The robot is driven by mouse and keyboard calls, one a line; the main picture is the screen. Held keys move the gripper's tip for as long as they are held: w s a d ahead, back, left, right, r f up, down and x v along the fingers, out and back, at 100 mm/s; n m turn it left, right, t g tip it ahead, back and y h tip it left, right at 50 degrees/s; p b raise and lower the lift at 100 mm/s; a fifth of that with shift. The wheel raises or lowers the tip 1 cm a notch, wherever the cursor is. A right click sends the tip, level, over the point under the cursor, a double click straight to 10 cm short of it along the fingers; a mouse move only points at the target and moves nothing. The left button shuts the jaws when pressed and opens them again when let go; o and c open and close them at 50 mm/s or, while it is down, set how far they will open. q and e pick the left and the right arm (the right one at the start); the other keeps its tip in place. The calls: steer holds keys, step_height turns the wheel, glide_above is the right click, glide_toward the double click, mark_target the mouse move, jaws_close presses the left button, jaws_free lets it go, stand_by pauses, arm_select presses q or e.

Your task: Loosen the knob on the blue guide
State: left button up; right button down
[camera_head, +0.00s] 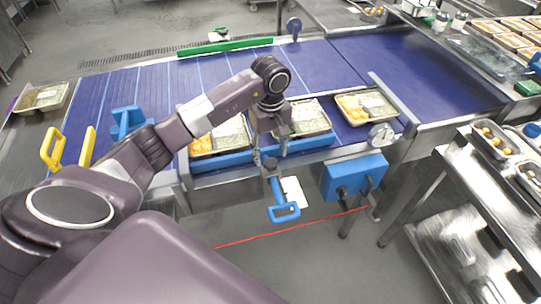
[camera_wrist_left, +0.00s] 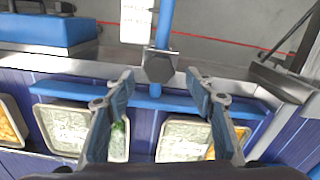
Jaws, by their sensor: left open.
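The blue guide (camera_head: 222,160) runs along the near edge of the conveyor, with a blue handle (camera_head: 284,212) hanging toward the front. In the left wrist view, the guide's blue bar (camera_wrist_left: 160,102) crosses the picture and its blue rod (camera_wrist_left: 165,25) runs up from it. The dark, many-sided knob (camera_wrist_left: 159,66) sits on the rod. My left gripper (camera_head: 270,156) points down over the guide. In the left wrist view, its two fingers (camera_wrist_left: 160,78) are apart, one on each side of the knob's line, with a gap to each. My right gripper is not in view.
Food trays (camera_head: 367,106) stand on the blue conveyor (camera_head: 410,65) behind the guide. A blue control box (camera_head: 355,178) is mounted right of the handle. A green guide (camera_head: 225,46) lines the far edge. A steel table (camera_head: 470,165) with trays stands at the right.

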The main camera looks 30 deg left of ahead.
mark_target(270, 162)
arm_select(q)
steer(key=shift+f+p, duration=0.35)
steer(key=shift+f, duration=1.2)
steer(key=shift+c, duration=0.4)
steer(key=c, duration=1.1)
